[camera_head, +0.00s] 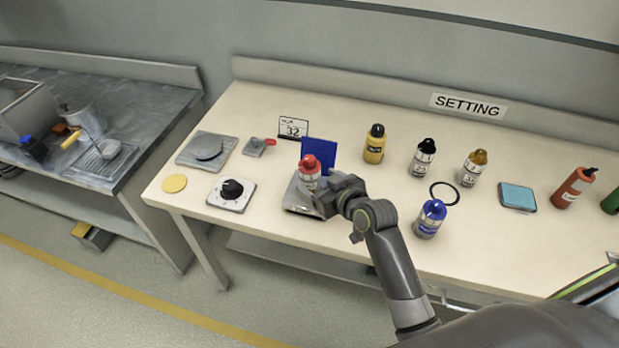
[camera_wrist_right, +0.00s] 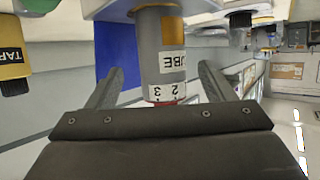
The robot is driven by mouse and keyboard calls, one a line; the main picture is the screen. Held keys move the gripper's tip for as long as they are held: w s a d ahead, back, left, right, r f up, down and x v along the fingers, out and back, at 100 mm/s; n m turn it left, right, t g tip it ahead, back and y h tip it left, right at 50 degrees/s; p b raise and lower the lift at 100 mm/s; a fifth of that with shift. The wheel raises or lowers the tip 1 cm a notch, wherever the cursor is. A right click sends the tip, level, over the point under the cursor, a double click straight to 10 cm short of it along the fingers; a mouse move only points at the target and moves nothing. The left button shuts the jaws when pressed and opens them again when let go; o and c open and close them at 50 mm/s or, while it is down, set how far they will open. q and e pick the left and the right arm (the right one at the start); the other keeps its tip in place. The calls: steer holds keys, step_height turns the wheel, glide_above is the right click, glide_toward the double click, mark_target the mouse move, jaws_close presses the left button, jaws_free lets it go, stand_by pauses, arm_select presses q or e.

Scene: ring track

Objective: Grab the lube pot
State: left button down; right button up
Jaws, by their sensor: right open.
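The lube pot (camera_head: 309,175) is a grey pot with a red cap and white labels. It stands upright on a small grey device on the cream table, in front of a blue panel. In the right wrist view the pot (camera_wrist_right: 168,60) shows the letters "UBE" and the digits "2 3", with a red band at its lower end. My right gripper (camera_head: 331,190) is just right of the pot. Its two fingers (camera_wrist_right: 162,88) are open, with the pot between them in the picture and visible gaps on both sides. My left gripper is out of view.
A yellow bottle (camera_head: 375,145), black-capped bottle (camera_head: 422,160), orange-capped bottle (camera_head: 472,170) and blue-capped bottle (camera_head: 430,220) stand to the right. A dial box (camera_head: 232,194) and a "32" card (camera_head: 293,128) are to the left. The table's front edge is close.

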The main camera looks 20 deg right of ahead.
mark_target(316, 182)
steer(key=shift+p+x, duration=0.4)
steer(key=shift+x, duration=1.95)
steer(key=shift+s+a+f, duration=0.1)
steer(key=shift+s, duration=0.05)
steer(key=shift+c, duration=0.5)
steer(key=c, duration=1.1)
